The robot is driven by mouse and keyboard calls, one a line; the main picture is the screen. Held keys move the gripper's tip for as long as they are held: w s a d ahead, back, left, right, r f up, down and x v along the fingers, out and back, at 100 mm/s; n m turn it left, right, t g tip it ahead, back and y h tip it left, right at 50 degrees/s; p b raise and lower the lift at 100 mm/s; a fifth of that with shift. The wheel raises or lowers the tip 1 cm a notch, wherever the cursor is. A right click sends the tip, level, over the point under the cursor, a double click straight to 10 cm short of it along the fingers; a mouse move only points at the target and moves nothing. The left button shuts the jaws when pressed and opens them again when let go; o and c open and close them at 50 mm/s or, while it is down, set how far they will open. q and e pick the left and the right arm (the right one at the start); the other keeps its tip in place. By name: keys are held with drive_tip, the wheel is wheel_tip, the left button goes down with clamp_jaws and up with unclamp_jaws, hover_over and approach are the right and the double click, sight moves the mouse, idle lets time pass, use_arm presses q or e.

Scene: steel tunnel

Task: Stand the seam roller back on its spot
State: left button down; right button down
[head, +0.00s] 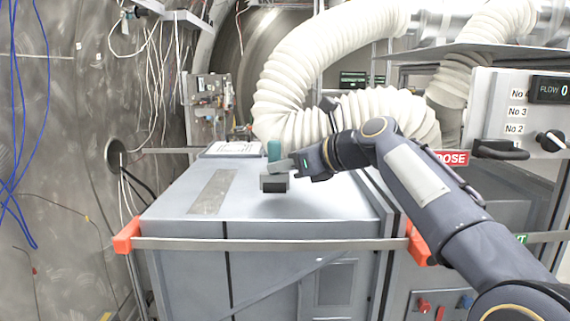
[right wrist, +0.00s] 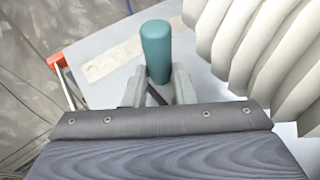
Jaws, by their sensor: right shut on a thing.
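The seam roller has a teal handle (head: 274,151) that stands about upright over the grey cabinet top. My right gripper (head: 277,168) is shut on it. In the right wrist view the handle (right wrist: 156,45) rises between the two light grey fingers (right wrist: 158,88). A dark block in a grey frame (head: 274,186) shows just below the handle and looks like the roller end. I cannot tell whether it touches the cabinet top. A white plate with dark print (head: 235,148) lies at the back of the top; I cannot tell if it is the spot. My left gripper is not in view.
The grey cabinet top (head: 330,205) is mostly bare, with a dull strip (head: 212,192) at its left. A rail with orange corners (head: 270,244) runs along the front. A thick white ribbed hose (head: 285,90) bends down close behind my gripper. A control panel (head: 520,110) stands right.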

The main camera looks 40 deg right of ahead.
drive_tip(key=shift+f, duration=0.45)
drive_tip(key=c, duration=1.1)
unclamp_jaws()
drive_tip(key=b+v, duration=0.1)
drive_tip(key=v, duration=0.7)
drive_tip(key=shift+f, duration=0.1)
